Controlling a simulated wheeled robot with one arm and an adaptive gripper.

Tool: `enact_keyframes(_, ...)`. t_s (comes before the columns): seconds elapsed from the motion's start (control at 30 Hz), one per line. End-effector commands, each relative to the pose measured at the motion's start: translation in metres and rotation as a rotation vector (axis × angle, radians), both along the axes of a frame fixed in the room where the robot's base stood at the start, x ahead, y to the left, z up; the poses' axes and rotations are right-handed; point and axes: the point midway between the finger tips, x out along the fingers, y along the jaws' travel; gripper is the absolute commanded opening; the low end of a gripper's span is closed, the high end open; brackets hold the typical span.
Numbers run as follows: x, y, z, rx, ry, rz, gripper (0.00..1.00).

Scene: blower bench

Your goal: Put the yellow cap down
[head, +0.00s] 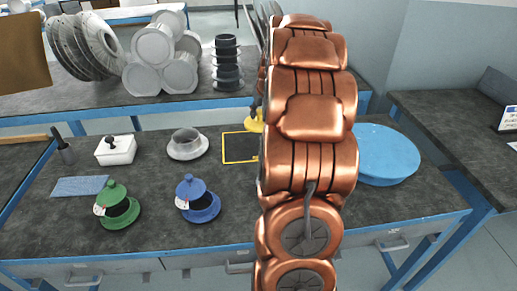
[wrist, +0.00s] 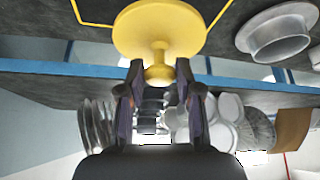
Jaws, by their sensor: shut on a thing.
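The yellow cap (wrist: 160,28) is a round disc with a knob. In the wrist view, my gripper (wrist: 160,72) is shut on the knob, with one finger on each side. In the head view, only part of the cap (head: 254,121) shows, at the left edge of my copper-coloured arm, which hides the rest. The cap is beside the far right corner of a yellow-outlined square (head: 239,148) on the dark bench (head: 150,226). I cannot tell how high the cap is above the bench.
A grey flanged piece (head: 187,146) stands left of the square; it also shows in the wrist view (wrist: 279,36). A blue disc (head: 386,154) lies right. The square looks empty.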

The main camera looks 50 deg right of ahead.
Motion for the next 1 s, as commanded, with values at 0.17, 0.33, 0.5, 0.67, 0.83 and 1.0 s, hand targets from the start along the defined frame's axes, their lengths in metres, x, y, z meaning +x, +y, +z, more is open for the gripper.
enact_keyframes(0.17,-0.002,0.000,-0.018,0.004,0.003,-0.001,0.00)
enact_keyframes(0.33,-0.001,0.000,-0.046,0.003,0.002,-0.001,0.00)
enact_keyframes(0.5,-0.001,-0.001,-0.064,0.002,0.000,-0.001,0.00)
enact_keyframes(0.67,-0.002,0.000,-0.080,0.007,0.004,-0.002,0.00)
enact_keyframes(0.83,-0.001,-0.001,-0.097,0.001,-0.001,-0.003,0.00)
enact_keyframes(1.0,-0.001,-0.001,-0.098,0.000,-0.001,-0.002,0.00)
